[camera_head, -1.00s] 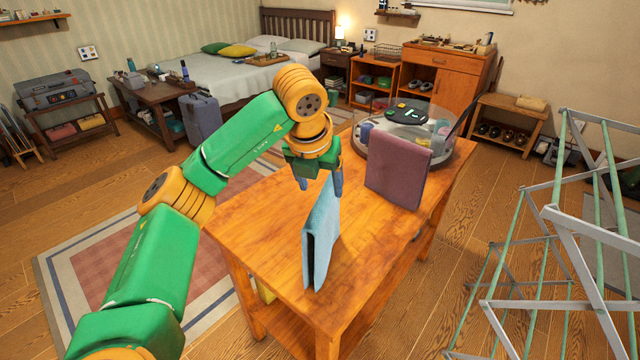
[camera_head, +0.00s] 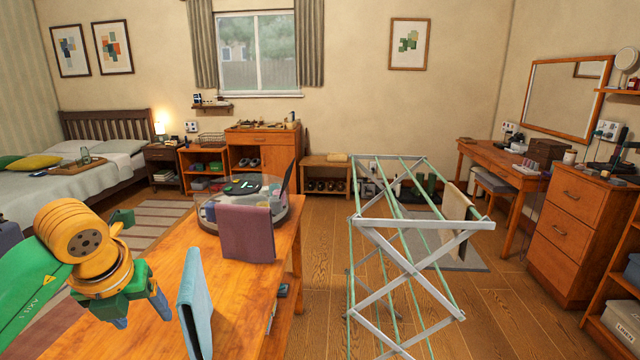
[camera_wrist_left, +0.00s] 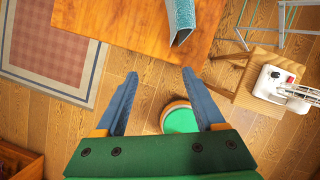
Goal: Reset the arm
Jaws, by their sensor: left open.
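My left gripper (camera_head: 142,312) is open and empty at the lower left of the head view, just left of a light-blue upright item (camera_head: 194,310) on the wooden table (camera_head: 262,290). The wrist view shows its two blue fingers (camera_wrist_left: 159,104) spread apart with nothing between them. There the blue item (camera_wrist_left: 181,18) stands at the table's edge, beyond the fingertips. A mauve upright item (camera_head: 247,232) stands farther back on the table. My right gripper is out of view.
A round clear-sided container (camera_head: 211,213) stands behind the mauve item. A metal drying rack (camera_head: 405,240) with a beige cloth (camera_head: 457,215) stands right of the table. Open wooden floor (camera_head: 320,270) lies between table and rack. A bed (camera_head: 60,195) is at left.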

